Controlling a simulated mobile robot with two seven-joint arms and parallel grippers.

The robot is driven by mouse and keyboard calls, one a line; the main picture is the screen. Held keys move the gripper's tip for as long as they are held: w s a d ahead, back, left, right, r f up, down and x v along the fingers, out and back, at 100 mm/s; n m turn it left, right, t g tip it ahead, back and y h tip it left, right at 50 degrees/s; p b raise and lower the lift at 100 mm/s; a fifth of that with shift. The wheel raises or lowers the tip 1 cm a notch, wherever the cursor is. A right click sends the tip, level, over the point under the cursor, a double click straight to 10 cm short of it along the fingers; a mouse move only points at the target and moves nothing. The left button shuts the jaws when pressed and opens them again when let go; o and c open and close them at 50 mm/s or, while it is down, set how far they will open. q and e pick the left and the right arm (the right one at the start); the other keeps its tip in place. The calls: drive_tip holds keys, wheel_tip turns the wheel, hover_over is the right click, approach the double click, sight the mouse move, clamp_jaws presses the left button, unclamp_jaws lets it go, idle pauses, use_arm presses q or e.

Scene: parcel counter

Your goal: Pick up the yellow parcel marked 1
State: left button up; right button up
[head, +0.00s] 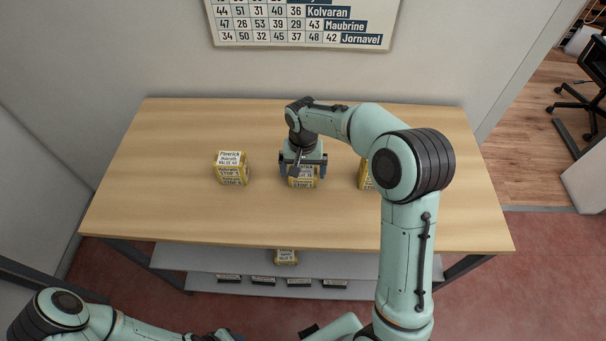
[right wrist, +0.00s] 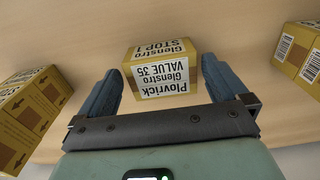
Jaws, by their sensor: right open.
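The yellow parcel with a white label reading "STOP 1" (right wrist: 162,70) lies on the wooden counter below my right gripper. In the head view its labelled front (head: 303,183) shows under the gripper, and its upper part is hidden. My right gripper (head: 303,168) is open. In the right wrist view its two blue fingers (right wrist: 162,72) stand on either side of the parcel, with narrow gaps and no clear contact. My left arm lies low at the left of the head view. Only a dark bit of its gripper (head: 218,335) shows at the bottom edge.
Another yellow parcel (head: 232,168) stands left on the counter (head: 180,215). A third (head: 366,175) stands right, partly behind my right arm. A further parcel (head: 286,256) sits on the shelf (head: 205,262) below, above several small labels. The counter's front strip is clear.

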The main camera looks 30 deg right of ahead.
drive_tip(key=shift+f, duration=1.4)
drive_tip(key=c, duration=0.9)
drive_tip(key=shift+o, duration=0.2)
